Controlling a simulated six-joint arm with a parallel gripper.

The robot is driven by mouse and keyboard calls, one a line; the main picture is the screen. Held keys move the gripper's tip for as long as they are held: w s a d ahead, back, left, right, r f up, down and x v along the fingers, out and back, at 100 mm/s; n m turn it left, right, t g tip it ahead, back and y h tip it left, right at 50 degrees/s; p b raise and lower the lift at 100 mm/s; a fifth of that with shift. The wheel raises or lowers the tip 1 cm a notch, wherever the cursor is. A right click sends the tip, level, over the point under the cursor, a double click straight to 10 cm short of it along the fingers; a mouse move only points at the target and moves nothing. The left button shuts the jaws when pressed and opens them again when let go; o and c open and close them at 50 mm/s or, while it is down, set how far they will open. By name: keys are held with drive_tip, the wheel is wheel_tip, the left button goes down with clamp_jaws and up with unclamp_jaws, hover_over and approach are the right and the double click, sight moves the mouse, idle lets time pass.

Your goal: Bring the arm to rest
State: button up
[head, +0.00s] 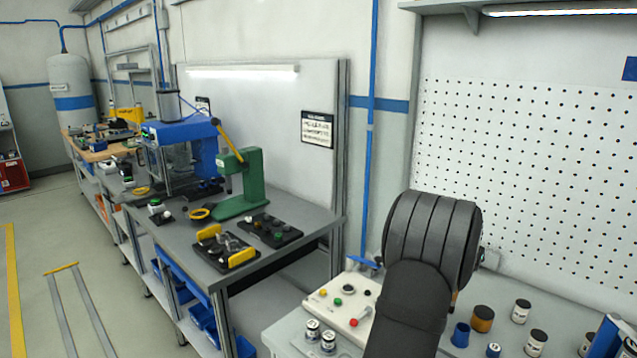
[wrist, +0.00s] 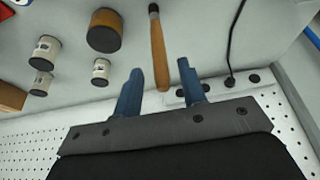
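My gripper (wrist: 159,68) shows in the wrist view with its two blue fingers apart. A tool with a wooden handle (wrist: 158,50) appears between and beyond the fingers, with visible gaps on both sides; the fingers do not clasp it. In the head view my dark arm rises at the lower right, over the grey bench (head: 285,335) in front of the pegboard (head: 525,150). The gripper itself is hidden behind the arm there.
Several small cans (head: 521,311) and a brown-orange pot (head: 482,318) stand on the bench right of my arm. A control box (head: 345,303) with buttons is to its left. A green press (head: 242,185) stands on the table further left. Open floor (head: 120,285) lies at far left.

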drive_tip(key=x, duration=0.3)
drive_tip(key=shift+w+d+f, duration=0.1)
drive_tip(key=shift+f, duration=0.25)
drive_tip(key=shift+w+d, duration=0.1)
drive_tip(key=shift+w, duration=0.05)
drive_tip(key=shift+r, duration=1.75)
